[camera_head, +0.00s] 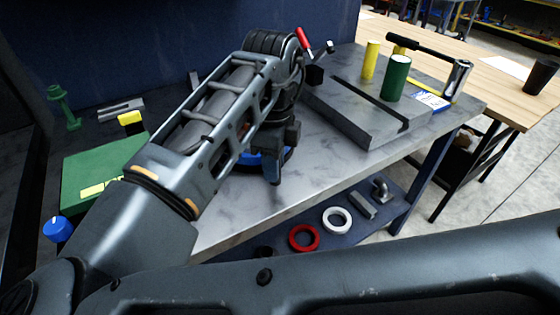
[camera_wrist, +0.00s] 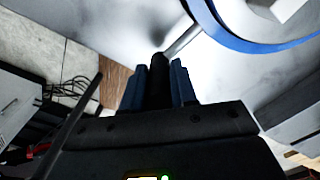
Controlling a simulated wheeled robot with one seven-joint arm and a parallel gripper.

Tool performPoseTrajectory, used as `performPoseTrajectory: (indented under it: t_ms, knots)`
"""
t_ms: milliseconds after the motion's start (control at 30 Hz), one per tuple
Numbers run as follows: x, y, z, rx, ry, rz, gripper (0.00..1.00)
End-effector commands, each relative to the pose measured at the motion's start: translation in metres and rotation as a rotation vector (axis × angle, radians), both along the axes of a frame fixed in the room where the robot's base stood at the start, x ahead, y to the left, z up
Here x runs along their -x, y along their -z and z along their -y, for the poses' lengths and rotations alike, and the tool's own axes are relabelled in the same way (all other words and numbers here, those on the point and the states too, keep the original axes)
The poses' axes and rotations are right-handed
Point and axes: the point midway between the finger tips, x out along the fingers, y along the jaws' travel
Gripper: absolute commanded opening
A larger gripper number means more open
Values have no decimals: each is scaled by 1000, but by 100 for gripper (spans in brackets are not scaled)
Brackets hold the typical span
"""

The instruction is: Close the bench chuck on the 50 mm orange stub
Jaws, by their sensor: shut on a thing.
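My gripper (camera_wrist: 158,82) has its blue fingers closed on a black handle (camera_wrist: 158,66), one finger on each side. A grey metal rod (camera_wrist: 181,41) runs from the handle toward a round chuck with a blue ring (camera_wrist: 240,42) at the upper right of the wrist view. In the head view my gripper (camera_head: 275,165) points down in front of the chuck, and part of its blue ring (camera_head: 248,161) shows beside it. My arm hides most of the chuck. I cannot make out an orange stub in either view.
A grey slotted plate (camera_head: 365,125) on the bench carries a green cylinder (camera_head: 396,78) and a yellow cylinder (camera_head: 371,60). A red-handled lever (camera_head: 304,40) stands behind my wrist. Red (camera_head: 303,237) and white (camera_head: 337,220) rings lie on the lower shelf. The front bench top is clear.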

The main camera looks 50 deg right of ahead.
Motion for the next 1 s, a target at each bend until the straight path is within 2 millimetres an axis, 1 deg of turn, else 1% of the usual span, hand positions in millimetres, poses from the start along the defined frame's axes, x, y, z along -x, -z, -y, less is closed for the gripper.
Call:
performPoseTrajectory:
  t_ms: [100, 467, 500, 700, 767, 1000]
  knots:
    - [-2, 0, -3, -3, -6, 1, 0]
    - [-3, 0, -4, -4, -9, 1, 0]
    - [-3, 0, -5, -4, -9, 1, 28]
    - [-3, 0, -4, -3, -7, 1, 48]
    - [-2, 0, -3, -2, -7, 1, 53]
    - [-2, -1, -3, -1, -5, 2, 53]
